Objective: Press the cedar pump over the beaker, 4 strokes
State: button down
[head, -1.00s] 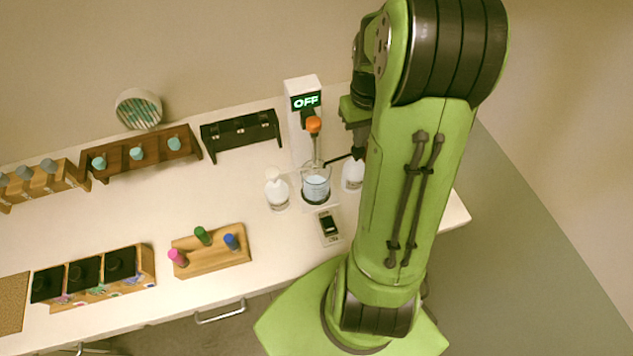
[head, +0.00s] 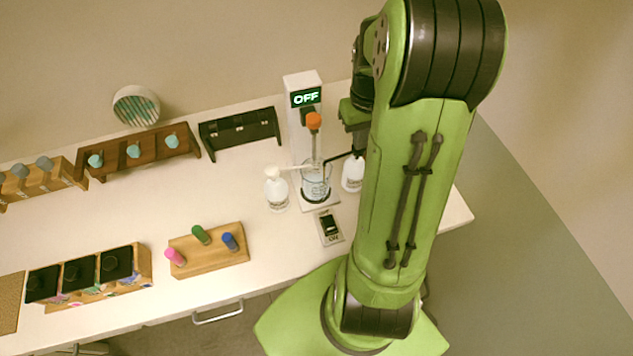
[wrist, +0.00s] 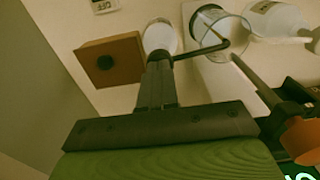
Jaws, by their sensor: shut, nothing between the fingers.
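A glass beaker (head: 315,186) stands under the stirrer, with liquid in it. A white bottle (head: 352,174) with a dark pump stands to its right, its dark spout reaching over the beaker. A white bottle (head: 277,192) with a white pump stands to its left. I cannot read which is cedar. In the wrist view, my gripper (wrist: 157,68) is shut and empty, its tips at the dark pump top above the right bottle (wrist: 160,38). I cannot tell whether they touch. The beaker (wrist: 222,35) is just right of them. My arm partly hides the gripper in the head view.
A switch (head: 329,226) lies in front. A wooden box with a dark knob (wrist: 105,62) is near my gripper. Racks (head: 210,257) fill the left; the middle table is clear.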

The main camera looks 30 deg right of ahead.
jog(key=shift+f+b, duration=0.5)
jog(key=shift+f, duration=0.2)
jog(key=shift+r, duration=0.1)
jog(key=shift+r+p, duration=1.45)
jog(key=shift+r, duration=0.1)
jog(key=shift+f, duration=0.15)
